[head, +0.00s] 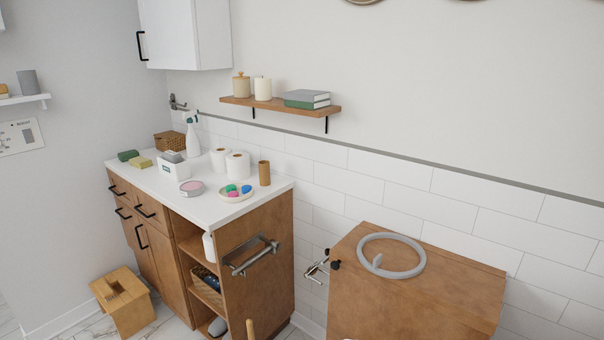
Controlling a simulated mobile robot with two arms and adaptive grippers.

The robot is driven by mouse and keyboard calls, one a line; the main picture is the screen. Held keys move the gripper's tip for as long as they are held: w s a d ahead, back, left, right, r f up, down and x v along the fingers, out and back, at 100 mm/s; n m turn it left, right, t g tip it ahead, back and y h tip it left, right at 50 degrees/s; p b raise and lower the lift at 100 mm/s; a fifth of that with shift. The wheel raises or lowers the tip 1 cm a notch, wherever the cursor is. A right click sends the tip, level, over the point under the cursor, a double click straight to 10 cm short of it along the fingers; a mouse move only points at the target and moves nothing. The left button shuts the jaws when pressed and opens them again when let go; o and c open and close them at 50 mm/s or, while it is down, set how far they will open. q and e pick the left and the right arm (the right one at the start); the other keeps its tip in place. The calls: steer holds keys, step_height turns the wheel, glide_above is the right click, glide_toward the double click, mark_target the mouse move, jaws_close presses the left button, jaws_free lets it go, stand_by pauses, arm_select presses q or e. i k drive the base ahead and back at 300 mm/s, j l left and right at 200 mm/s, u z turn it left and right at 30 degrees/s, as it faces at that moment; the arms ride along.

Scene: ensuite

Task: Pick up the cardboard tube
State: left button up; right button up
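The cardboard tube (264,173) is a plain brown cylinder. It stands upright on the white counter (222,207) of the wooden cabinet, near its back right corner. It is just right of two white toilet rolls (237,165) and behind a round dish (236,191) of colourful pieces. It looks apart from the dish. Neither of my grippers shows in the head view.
The counter also holds a spray bottle (192,135), a white box (174,168), a pink-topped tin (192,188) and a wicker basket (169,140). A wooden shelf (283,106) hangs above. A wooden cabinet (440,285) with a grey ring (391,272) stands right.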

mark_target(263, 166)
steer(key=i+j+z, duration=0.25)
steer(key=j+z, duration=0.2)
steer(key=i+j+z, duration=0.1)
steer(key=j+z, duration=0.15)
steer(key=j, duration=0.2)
steer(key=i+j+z, duration=0.1)
steer(key=j+z, duration=0.15)
steer(key=j, duration=0.1)
